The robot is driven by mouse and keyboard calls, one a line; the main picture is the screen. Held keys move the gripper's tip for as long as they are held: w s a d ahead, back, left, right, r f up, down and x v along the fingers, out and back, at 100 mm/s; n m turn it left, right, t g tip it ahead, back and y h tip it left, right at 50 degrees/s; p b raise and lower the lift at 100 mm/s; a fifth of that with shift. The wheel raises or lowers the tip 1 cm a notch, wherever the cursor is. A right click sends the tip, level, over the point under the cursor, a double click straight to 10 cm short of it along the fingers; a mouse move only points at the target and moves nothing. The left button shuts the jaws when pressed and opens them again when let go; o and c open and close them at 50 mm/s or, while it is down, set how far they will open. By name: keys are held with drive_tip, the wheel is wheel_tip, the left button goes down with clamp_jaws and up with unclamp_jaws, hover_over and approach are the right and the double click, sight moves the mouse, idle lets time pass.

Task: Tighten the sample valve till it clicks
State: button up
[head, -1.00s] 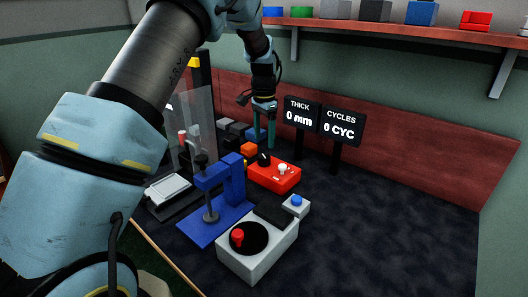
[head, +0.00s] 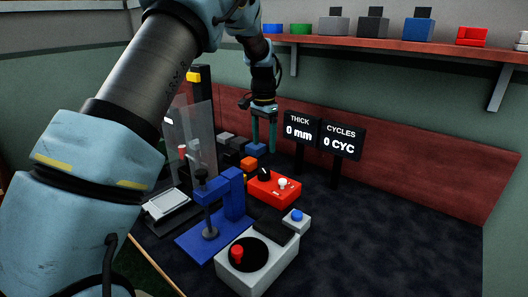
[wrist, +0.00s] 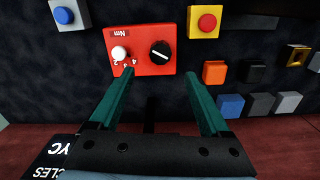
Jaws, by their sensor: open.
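No part is labelled as the sample valve, so I cannot tell for certain which it is. A red box (head: 262,190) stands mid-table, with a black dial (head: 264,174) and a white knob (head: 283,184) on top. The wrist view shows the same red box (wrist: 140,60), black dial (wrist: 160,51) and white knob (wrist: 120,53), with "Nm" and numbers printed by the knob. A grey box (head: 262,277) in front bears a black disc with a red handle (head: 237,252). My gripper (head: 264,150) is open and empty, above the table behind the red box.
A blue clamp stand (head: 232,195) and a clear panel (head: 190,140) stand left of the red box. A blue-button box (head: 296,221) is in front. Displays (head: 341,140) read 0 mm and 0 CYC. Several small blocks lie behind. The right side of the table is clear.

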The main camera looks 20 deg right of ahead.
sight(264, 171)
wheel_tip(264, 171, down, 10)
drive_tip(key=n+p, duration=0.4)
drive_tip(key=n, duration=1.2)
drive_tip(key=shift+n, duration=0.3)
clamp_jaws()
drive_tip(key=shift+f, duration=0.1)
